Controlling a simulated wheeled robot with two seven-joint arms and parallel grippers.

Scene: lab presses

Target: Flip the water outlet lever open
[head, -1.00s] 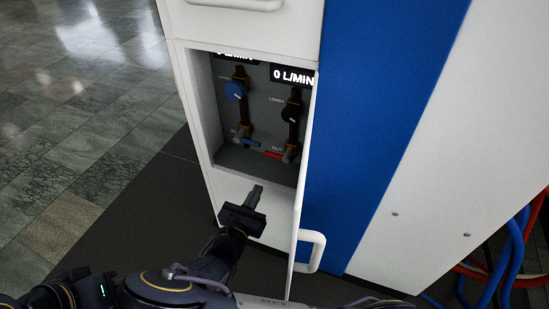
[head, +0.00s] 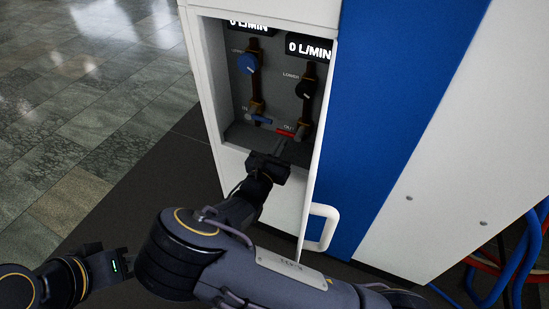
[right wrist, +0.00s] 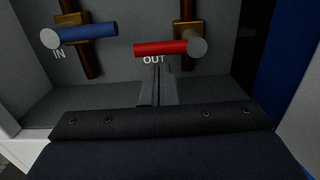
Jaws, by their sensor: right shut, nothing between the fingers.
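The red water outlet lever (head: 286,133) is marked OUT and lies roughly horizontal, pointing left from its pivot on the lower pipe. It also shows in the right wrist view (right wrist: 162,48). My right gripper (head: 281,147) is shut and empty at the mouth of the recess, just below the red lever. In the right wrist view its closed fingers (right wrist: 159,72) point at the OUT label, under the lever; whether they touch it I cannot tell.
A blue lever (head: 260,119) marked IN sits left of the red one. A blue knob (head: 248,64) and a black knob (head: 305,90) are above, under displays reading 0 L/MIN. A white handle (head: 322,228) sticks out at lower right.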

